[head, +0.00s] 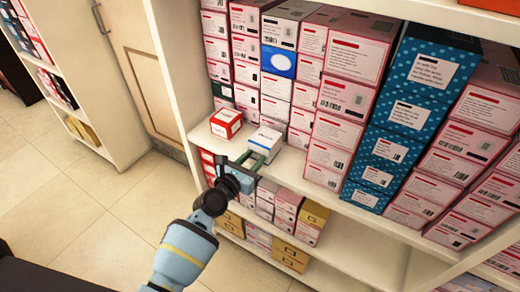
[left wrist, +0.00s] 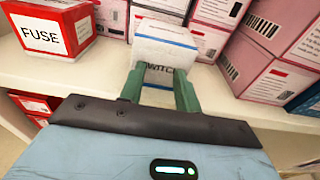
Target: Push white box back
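The white box (head: 266,138) stands near the front of the middle shelf, beside the red and white fuse box (head: 226,122). In the left wrist view the white box (left wrist: 165,42) is straight ahead, with lettering partly hidden by a finger. My left gripper (head: 251,160) is at the shelf's front edge. Its green fingers (left wrist: 160,72) are apart, with their tips at the white box's near face. I cannot tell whether they touch it. Nothing is held between them. My right gripper is not in view.
Stacks of pink and white boxes (head: 345,97) and blue dotted boxes (head: 407,112) stand to the right and behind. More boxes (head: 287,205) fill the shelf below. Tiled floor (head: 95,225) is clear at left.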

